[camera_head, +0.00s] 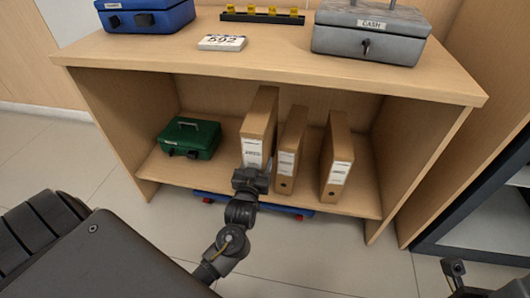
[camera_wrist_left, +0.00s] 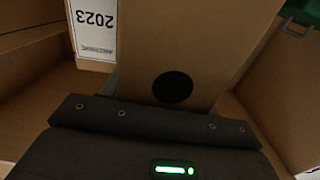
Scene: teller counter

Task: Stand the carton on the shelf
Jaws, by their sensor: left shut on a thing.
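The carton (camera_head: 257,122) is a tall brown file box with a white label on its front. It is upright inside the shelf bay, left of two similar cartons. My left gripper (camera_head: 252,180) is shut on its lower front. The gripper hides the carton's bottom edge, so I cannot tell whether it touches the shelf board (camera_head: 222,174). What seems to be my right gripper (camera_head: 456,272) is at the lower right, away from the shelf.
Two cartons, a middle one (camera_head: 289,150) and a right one (camera_head: 337,155), stand close by on the right. A green cash box (camera_head: 189,138) sits to the left, with bare board between. Grey (camera_head: 370,35) and blue (camera_head: 145,15) boxes stand on the counter top (camera_head: 270,62) above.

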